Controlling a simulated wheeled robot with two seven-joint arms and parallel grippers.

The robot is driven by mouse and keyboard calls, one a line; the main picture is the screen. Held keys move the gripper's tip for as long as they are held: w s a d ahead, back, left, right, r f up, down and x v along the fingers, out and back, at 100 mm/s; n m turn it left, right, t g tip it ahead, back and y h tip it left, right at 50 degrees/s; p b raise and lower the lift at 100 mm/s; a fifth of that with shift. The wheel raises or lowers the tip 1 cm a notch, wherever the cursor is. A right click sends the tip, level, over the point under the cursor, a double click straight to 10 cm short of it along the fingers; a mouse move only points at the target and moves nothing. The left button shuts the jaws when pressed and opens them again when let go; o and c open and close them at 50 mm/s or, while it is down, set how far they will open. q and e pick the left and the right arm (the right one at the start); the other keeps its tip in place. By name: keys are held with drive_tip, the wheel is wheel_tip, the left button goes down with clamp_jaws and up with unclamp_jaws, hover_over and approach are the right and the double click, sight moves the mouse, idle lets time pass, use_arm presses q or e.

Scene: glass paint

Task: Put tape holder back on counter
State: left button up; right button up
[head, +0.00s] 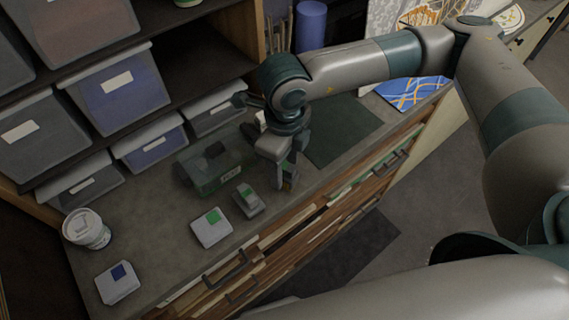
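My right gripper (287,178) points down over the grey counter (150,225), close to its front edge. Its fingers are small and dark here, and I cannot tell whether they are apart or hold anything. A dark green see-through case (208,168) stands behind that item. My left gripper is not in view.
A white tub (86,229) and two pale boxes, one with a green square (211,228) and one with a blue square (117,283), stand on the counter. Lidded bins (118,90) fill the shelves behind. A dark green mat (341,130) lies right of the gripper. Drawers (240,275) line the counter front.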

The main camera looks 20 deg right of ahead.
sight(284, 164)
drive_tip(key=shift+r, duration=0.2)
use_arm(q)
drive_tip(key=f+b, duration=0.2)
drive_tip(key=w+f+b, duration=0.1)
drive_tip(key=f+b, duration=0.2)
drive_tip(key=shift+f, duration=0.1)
use_arm(e)
wheel_tip(284, 164, up, 12)
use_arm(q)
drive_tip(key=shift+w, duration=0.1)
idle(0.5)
